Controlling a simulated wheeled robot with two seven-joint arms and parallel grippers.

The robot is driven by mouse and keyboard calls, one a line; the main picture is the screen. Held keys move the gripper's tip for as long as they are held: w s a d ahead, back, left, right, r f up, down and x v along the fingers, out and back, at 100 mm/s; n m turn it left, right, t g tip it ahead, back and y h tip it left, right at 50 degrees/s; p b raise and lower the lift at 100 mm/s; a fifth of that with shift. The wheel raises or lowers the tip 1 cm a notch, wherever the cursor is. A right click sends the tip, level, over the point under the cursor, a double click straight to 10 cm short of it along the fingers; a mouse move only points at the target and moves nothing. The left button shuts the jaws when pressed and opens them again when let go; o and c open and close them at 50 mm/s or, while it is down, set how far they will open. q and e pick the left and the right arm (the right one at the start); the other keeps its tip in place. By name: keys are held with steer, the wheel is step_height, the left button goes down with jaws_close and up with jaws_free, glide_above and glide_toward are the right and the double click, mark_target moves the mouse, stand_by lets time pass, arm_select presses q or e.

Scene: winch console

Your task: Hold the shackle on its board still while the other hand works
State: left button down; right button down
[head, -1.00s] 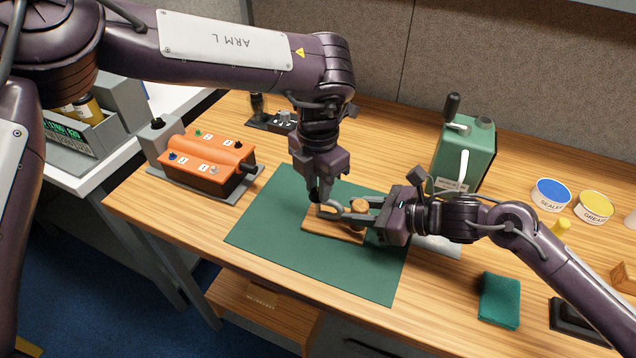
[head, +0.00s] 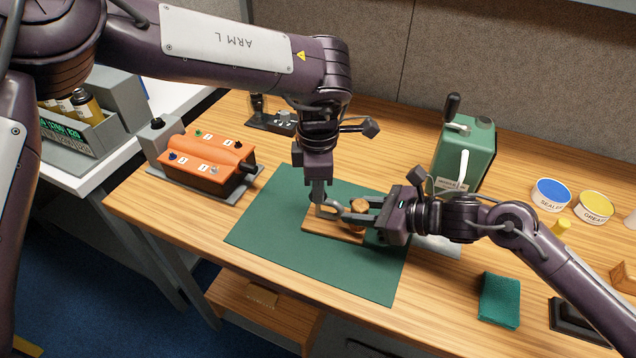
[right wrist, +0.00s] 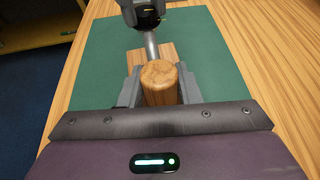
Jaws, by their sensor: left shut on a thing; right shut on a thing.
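A small wooden board (head: 345,236) lies on the green mat (head: 270,235).
An orange control box (head: 207,160) stands left of the mat. Blue (head: 551,194) and yellow (head: 595,206) tubs and a green sponge (head: 499,299) are to the right. The mat's front is clear.

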arm_select(q)
steer(key=m, duration=0.3)
steer(key=shift+m, duration=0.4)
steer(key=shift+m, duration=0.6)
steer(key=m, duration=0.4)
steer(key=shift+m, duration=0.4)
steer(key=c, duration=1.4)
jaws_free()
steer(key=shift+r, duration=0.15)
steer(key=shift+r, duration=1.4)
